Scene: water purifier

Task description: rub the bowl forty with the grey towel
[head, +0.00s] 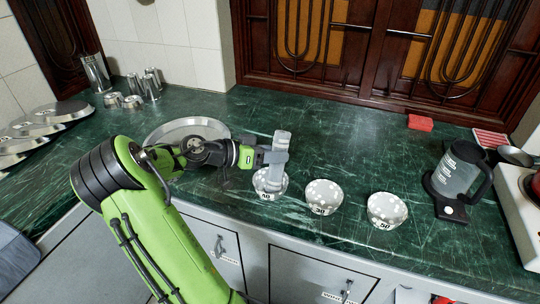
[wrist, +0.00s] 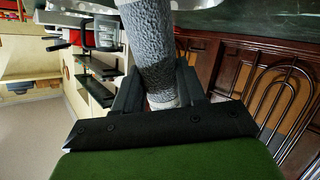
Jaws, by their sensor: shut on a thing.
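My gripper (head: 272,158) is shut on the grey towel (head: 281,142), which looks like an upright roll. In the wrist view the textured grey towel (wrist: 155,50) stands between the dark fingers (wrist: 160,92). The left white bowl (head: 268,186) stands on the counter directly below the towel; its small front label looks like 40. The towel's lower end is at or just inside this bowl's opening; I cannot tell whether it touches.
Two similar bowls stand to the right, the middle bowl (head: 322,197) and the right bowl (head: 386,210), labelled 50. A round metal tray (head: 160,135) lies behind my arm. A pitcher (head: 456,175) stands at right. A red sponge (head: 420,123) lies at the back.

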